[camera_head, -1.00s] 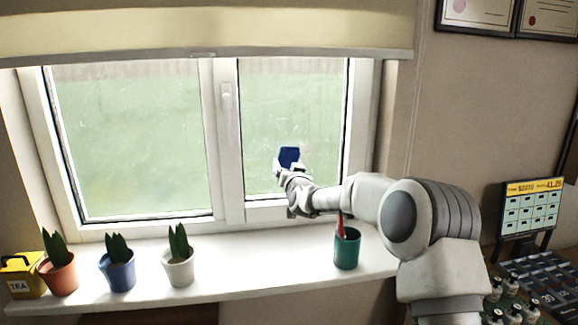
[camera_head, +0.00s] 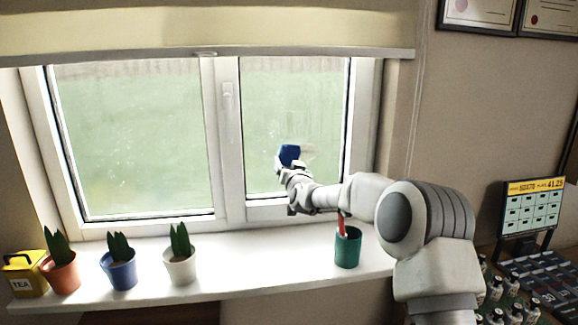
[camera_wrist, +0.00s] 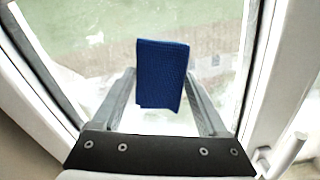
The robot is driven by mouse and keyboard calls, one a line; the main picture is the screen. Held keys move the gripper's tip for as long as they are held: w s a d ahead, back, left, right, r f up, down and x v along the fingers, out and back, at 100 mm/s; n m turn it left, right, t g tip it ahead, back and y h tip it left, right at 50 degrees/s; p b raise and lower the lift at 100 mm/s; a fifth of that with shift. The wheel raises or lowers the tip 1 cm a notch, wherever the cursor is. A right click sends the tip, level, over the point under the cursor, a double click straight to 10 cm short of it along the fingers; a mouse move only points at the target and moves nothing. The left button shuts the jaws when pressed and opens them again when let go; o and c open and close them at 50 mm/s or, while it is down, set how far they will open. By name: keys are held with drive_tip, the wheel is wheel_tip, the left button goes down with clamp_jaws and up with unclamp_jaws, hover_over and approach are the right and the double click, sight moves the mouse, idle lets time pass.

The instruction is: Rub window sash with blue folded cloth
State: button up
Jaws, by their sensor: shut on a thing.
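The blue folded cloth (camera_head: 290,153) is in my gripper (camera_head: 284,167), in front of the right window pane. In the wrist view the cloth (camera_wrist: 162,75) stands up between the two fingers of my gripper (camera_wrist: 160,98), which is shut on it. The pane fills the view behind the cloth. I cannot tell whether the cloth touches the glass. The window sash (camera_head: 230,150) has a white frame, and its right pane shows faint smudges near the cloth. White frame edges (camera_wrist: 258,60) show at the sides of the wrist view.
The white sill (camera_head: 225,265) holds a yellow tea tin (camera_head: 26,275), three potted plants (camera_head: 119,268) on the left, and a green cup (camera_head: 347,248) with a red item below my arm. A roller blind (camera_head: 200,30) hangs above. Small bottles (camera_head: 510,285) stand at the lower right.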

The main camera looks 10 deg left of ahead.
drive_tip(key=shift+w+a, duration=0.1)
drive_tip(key=shift+w, duration=0.4)
